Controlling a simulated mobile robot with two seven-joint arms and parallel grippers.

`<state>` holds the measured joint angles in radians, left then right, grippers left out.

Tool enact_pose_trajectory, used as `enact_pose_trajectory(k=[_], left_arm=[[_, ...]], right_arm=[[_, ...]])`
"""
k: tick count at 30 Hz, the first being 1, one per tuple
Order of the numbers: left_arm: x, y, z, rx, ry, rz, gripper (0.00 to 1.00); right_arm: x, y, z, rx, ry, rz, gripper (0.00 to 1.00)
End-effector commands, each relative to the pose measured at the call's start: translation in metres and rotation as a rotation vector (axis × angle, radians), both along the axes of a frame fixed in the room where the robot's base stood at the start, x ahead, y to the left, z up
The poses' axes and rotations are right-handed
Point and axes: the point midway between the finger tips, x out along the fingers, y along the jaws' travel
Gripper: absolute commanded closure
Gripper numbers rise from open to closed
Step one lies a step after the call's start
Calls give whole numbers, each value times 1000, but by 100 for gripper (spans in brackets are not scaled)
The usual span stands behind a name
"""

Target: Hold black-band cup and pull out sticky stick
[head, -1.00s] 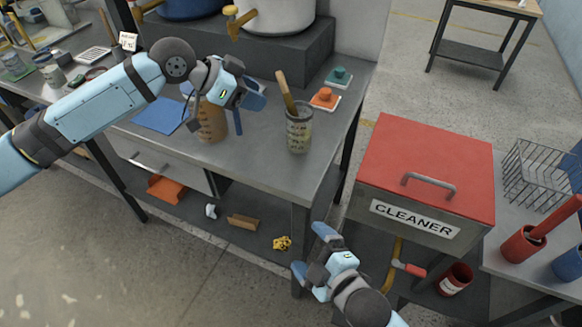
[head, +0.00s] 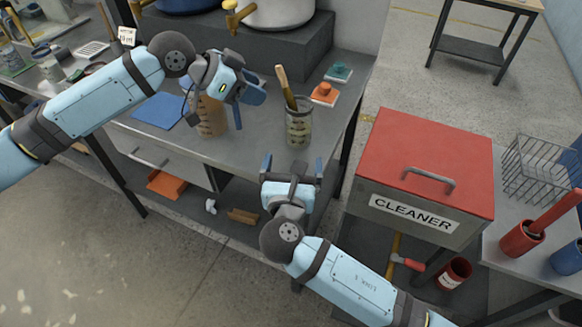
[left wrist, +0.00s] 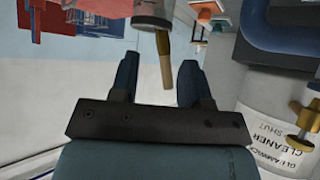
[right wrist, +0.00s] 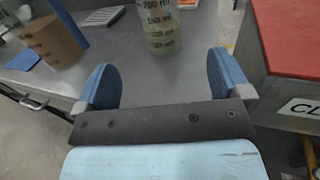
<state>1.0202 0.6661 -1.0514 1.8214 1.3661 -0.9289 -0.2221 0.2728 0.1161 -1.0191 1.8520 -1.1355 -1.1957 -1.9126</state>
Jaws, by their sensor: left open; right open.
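A clear measuring cup (head: 299,128) with a greenish content and a dark band stands upright near the table's front right edge; it also shows in the right wrist view (right wrist: 162,28). A tan wooden stick (head: 285,88) leans out of its mouth to the upper left. My left gripper (head: 246,100) is open and empty, left of the stick and apart from it. In the left wrist view the stick (left wrist: 164,65) appears between the fingers, beyond them. My right gripper (head: 292,165) is open and empty, in front of the cup, with the cup beyond its fingers.
A brown graduated cup (head: 211,116) stands left of the clear cup, partly behind my left gripper. Orange (head: 324,93) and teal (head: 339,72) knobbed blocks lie behind. A red-lidded cleaner box (head: 425,160) stands to the right. The dark raised block (head: 260,50) bounds the back.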

Motion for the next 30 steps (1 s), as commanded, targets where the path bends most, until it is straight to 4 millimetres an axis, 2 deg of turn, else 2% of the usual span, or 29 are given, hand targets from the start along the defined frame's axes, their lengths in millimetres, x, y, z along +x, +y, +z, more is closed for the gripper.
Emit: enact_pose_trajectory(k=[18, 24, 30], left_arm=[[0, 0, 0, 0, 0, 0, 57], [0, 0, 0, 0, 0, 0, 57], [0, 0, 0, 0, 0, 0, 57]], right_arm=[[109, -9, 1, 1, 0, 1, 4], [128, -10, 0, 1, 0, 3, 4], [132, -10, 0, 2, 2, 3, 4]])
